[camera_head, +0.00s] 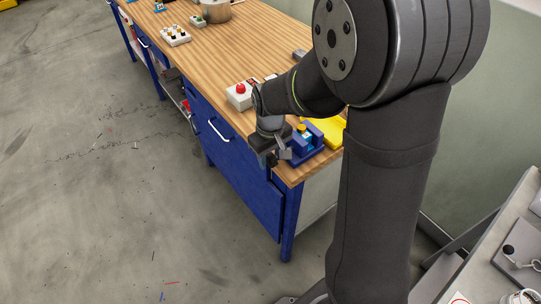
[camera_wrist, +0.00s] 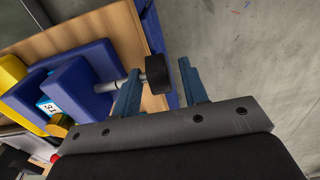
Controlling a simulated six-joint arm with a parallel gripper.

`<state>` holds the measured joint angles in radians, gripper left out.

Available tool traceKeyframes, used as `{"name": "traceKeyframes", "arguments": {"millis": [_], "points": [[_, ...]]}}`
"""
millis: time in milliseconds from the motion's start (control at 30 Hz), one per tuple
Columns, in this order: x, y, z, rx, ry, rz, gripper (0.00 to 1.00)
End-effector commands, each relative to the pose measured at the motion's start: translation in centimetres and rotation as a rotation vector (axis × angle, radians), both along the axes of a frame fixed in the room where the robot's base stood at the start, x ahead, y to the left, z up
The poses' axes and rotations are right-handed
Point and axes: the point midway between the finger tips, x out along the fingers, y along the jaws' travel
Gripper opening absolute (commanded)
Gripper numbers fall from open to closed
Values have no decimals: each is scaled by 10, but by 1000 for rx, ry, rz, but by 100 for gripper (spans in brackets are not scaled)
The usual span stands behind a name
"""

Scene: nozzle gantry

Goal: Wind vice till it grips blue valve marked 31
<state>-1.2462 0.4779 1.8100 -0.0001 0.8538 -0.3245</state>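The blue vice (camera_head: 318,153) stands at the near corner of the bench. It fills the left of the wrist view (camera_wrist: 88,72). The blue valve marked 31 (camera_wrist: 47,106) sits between the vice's jaws, partly hidden by the nearer jaw; I cannot tell whether both jaws touch it. My gripper (camera_wrist: 160,67) is open, with one finger on each side of the knob in the picture. The left finger overlaps the screw; contact is unclear. In the head view my gripper (camera_head: 275,156) is beside the vice.
A white box with a red button (camera_head: 239,95) stands on the wooden bench (camera_head: 225,60) behind the vice. A yellow object (camera_head: 328,131) lies close beside the vice. The bench edge is just past the knob, with open floor (camera_head: 130,200) beyond.

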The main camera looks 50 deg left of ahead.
Motion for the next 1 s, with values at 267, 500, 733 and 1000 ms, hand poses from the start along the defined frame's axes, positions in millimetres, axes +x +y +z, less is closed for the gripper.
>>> {"name": "traceKeyframes", "arguments": {"millis": [267, 500, 733, 1000], "points": [[0, 0, 0, 0, 0, 0, 16], [0, 0, 0, 6, 0, 0, 0], [0, -3, 0, 127, 2, -1, 0], [-1, -5, 0, 307, 5, -1, 0]]}}
